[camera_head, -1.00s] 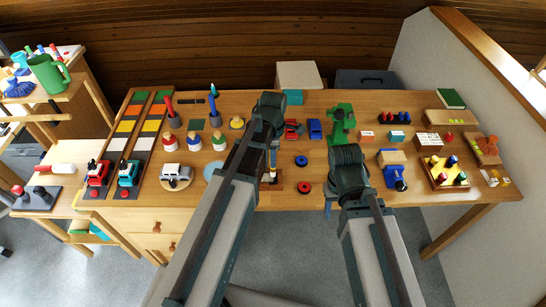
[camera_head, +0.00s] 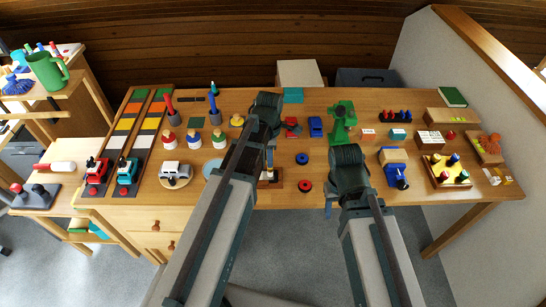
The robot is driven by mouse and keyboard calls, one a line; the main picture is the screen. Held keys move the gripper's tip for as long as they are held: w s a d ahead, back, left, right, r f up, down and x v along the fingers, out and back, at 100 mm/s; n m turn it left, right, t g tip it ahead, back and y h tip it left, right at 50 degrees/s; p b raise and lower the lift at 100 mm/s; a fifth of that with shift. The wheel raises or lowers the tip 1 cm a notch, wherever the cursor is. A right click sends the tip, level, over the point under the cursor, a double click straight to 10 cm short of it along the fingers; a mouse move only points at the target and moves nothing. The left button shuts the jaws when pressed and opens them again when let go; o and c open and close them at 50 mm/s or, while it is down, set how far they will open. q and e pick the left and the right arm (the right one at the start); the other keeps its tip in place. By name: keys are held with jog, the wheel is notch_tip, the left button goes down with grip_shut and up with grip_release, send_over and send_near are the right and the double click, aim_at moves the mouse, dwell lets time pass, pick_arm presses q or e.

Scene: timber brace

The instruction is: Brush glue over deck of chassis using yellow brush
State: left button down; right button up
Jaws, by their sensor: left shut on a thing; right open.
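My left gripper (camera_head: 270,146) is shut on the yellow brush, which points down at the wooden chassis. The brush is mostly hidden by my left arm, and only a small yellow and pale part (camera_head: 269,172) shows below the jaws. The chassis (camera_head: 272,184) lies near the table's front edge, partly covered by my arm. The brush tip is at or just above its deck; I cannot tell whether they touch. No glue can be made out. My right gripper (camera_head: 328,207) is open and empty at the table's front edge, partly behind its own arm.
A blue toy vehicle (camera_head: 393,168) and a green machine (camera_head: 342,120) stand near my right arm. A white toy car (camera_head: 174,171) stands to the left. The wooden table (camera_head: 335,98) is crowded with toy parts.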

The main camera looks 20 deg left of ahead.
pick_arm(q)
jog(key=shift+s+a, duration=0.2)
jog(key=shift+a, duration=0.55)
jog(key=shift+s+a, duration=0.2)
jog(key=shift+a, duration=0.5)
jog(key=a, duration=0.2)
jog(key=s+a, duration=0.1)
jog(key=shift+a, duration=0.4)
jog(key=shift+d, duration=0.1)
jog(key=d, duration=0.2)
jog(key=w+d, duration=0.1)
jog(key=shift+d, duration=0.35)
